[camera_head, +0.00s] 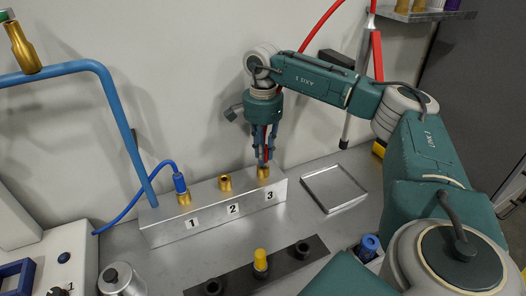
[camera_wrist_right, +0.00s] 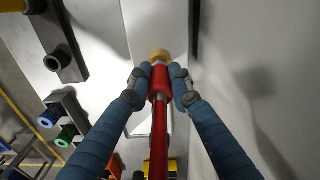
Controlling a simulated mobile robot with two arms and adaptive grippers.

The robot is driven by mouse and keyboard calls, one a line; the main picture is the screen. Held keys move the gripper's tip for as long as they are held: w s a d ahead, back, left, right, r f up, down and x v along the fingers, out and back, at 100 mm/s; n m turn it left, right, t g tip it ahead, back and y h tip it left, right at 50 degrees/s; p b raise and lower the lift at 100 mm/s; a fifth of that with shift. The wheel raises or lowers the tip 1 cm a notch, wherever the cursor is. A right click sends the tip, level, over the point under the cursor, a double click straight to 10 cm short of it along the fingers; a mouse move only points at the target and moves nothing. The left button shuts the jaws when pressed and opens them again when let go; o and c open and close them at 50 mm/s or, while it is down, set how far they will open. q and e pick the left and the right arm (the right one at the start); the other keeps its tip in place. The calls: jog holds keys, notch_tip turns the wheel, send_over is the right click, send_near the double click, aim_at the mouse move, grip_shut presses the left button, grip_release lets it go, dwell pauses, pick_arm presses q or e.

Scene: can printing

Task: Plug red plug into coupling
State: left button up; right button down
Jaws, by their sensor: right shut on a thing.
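My right gripper (camera_head: 263,158) points down over the brass coupling at number 3 (camera_head: 263,172) on the metal block (camera_head: 215,218). It is shut on the red plug (camera_wrist_right: 160,88), whose red hose runs back between the fingers in the right wrist view. The brass coupling (camera_wrist_right: 160,55) shows directly beyond the plug's tip. The plug is lined up with it and very close; I cannot tell how far it is seated. The coupling at number 2 (camera_head: 225,183) is empty. A blue plug (camera_head: 180,184) sits in the coupling at number 1 (camera_head: 184,198). My left gripper is out of view.
An empty metal tray (camera_head: 334,188) lies right of the block. A dark rail (camera_head: 235,277) with a yellow piece (camera_head: 260,260) is in front. A blue pipe (camera_head: 118,112) comes down at the block's left end. The wall is close behind.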

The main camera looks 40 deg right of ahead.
jog(key=shift+f+b, duration=0.35)
jog(key=shift+f, duration=0.3)
jog(key=c, duration=1.5)
grip_release()
notch_tip(320, 180, up, 12)
jog(key=shift+r, duration=0.1)
